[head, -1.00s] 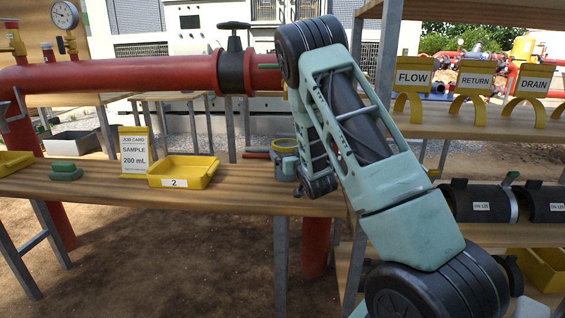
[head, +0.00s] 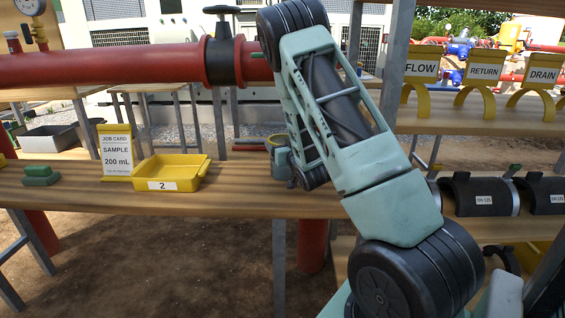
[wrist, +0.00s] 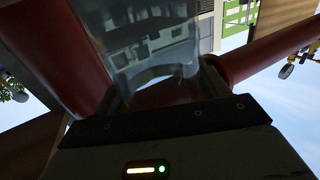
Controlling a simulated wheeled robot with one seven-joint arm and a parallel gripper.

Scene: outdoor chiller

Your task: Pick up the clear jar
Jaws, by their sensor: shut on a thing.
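The clear jar (wrist: 150,45) is in the wrist view, transparent, with the scene behind showing through it. My gripper (wrist: 163,88) is shut on the jar, with a finger at each side of its lower part in that picture. In the head view my arm hides the jar, and my gripper cannot be made out clearly there. A yellow tray (head: 171,185) marked 2 sits on the wooden bench (head: 235,195), left of my arm. A job card (head: 116,152) reading "SAMPLE 200 mL" stands beside the tray.
A red pipe (head: 120,66) with a black valve (head: 221,60) runs behind the bench. A green block (head: 40,174) lies at the left. Shelves at the right hold FLOW (head: 421,66), RETURN (head: 485,68) and DRAIN (head: 543,70) signs and black pipe sleeves (head: 478,197). The bench between tray and arm is clear.

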